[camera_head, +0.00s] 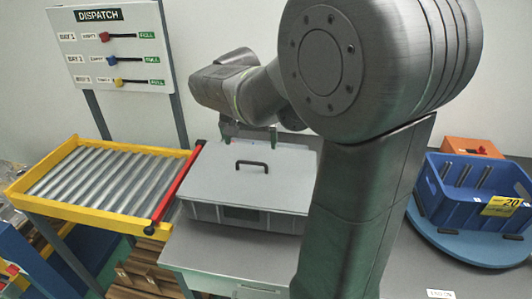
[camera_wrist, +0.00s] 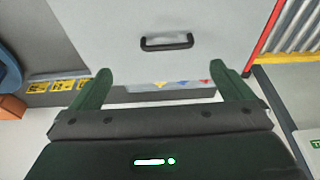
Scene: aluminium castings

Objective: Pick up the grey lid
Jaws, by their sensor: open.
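The grey lid (camera_head: 215,175) is a flat plate with a black bar handle (camera_head: 252,166) at its middle. It lies on a grey box (camera_head: 262,221) on the table. In the wrist view the lid (camera_wrist: 110,30) fills the upper middle, and its handle (camera_wrist: 167,42) lies beyond the fingertips, between their lines. My gripper (camera_head: 250,133) is near the lid's far edge, behind the handle. In the wrist view my gripper (camera_wrist: 160,70) has its two green fingers wide apart with nothing between them. My arm hides the lid's right side in the head view.
A yellow-framed roller conveyor (camera_head: 100,185) with a red bar at its end stands left of the box. A dispatch board (camera_head: 115,48) stands behind it. A blue crate (camera_head: 450,205) with metal parts sits on a round blue base (camera_head: 450,245) at right. An orange block (camera_head: 470,147) is behind it.

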